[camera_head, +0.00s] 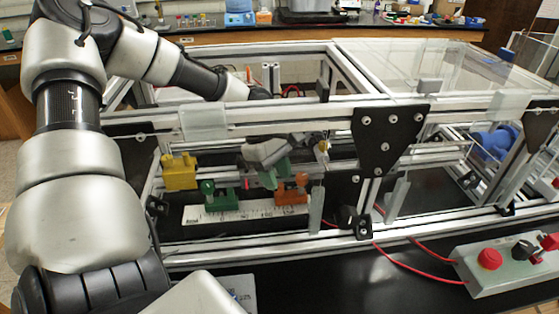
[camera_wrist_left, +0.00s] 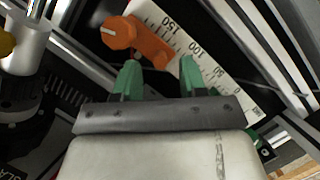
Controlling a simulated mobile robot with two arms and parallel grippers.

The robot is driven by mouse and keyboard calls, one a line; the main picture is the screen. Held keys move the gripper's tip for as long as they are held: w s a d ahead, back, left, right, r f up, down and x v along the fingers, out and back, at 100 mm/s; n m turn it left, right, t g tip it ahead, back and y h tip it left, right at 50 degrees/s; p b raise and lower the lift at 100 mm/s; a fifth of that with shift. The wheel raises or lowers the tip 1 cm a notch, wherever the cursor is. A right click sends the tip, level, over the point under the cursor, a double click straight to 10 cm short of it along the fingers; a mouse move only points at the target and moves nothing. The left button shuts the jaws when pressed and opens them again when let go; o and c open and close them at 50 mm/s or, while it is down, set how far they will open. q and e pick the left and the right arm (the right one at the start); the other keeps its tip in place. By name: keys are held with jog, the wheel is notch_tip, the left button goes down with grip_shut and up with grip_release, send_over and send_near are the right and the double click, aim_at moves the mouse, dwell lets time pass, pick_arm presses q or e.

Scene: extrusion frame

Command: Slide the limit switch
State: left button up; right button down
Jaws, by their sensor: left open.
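A white ruler scale (camera_head: 233,216) runs along the lower rail inside the frame. A green block with a round knob (camera_head: 218,196) sits at its left part, and an orange block with a knob (camera_head: 292,190) at its right part. I cannot tell which one is the limit switch. My left gripper (camera_head: 275,174) is above the scale between them, with green fingers. In the left wrist view the gripper (camera_wrist_left: 158,78) is open and nothing shows between its fingers. The orange block (camera_wrist_left: 140,42) lies just beyond the left finger. The green block (camera_wrist_left: 252,140) is partly hidden behind the gripper. My right gripper is not in view.
A yellow block (camera_head: 180,171) is on the frame at left. A dark bracket plate (camera_head: 389,136) and the upper aluminium rail (camera_head: 300,112) stand close to my left arm. A control box with a red button (camera_head: 490,258) and red cables sit at lower right.

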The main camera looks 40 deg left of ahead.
pick_arm(q)
jog(key=shift+x, duration=1.1)
grip_shut()
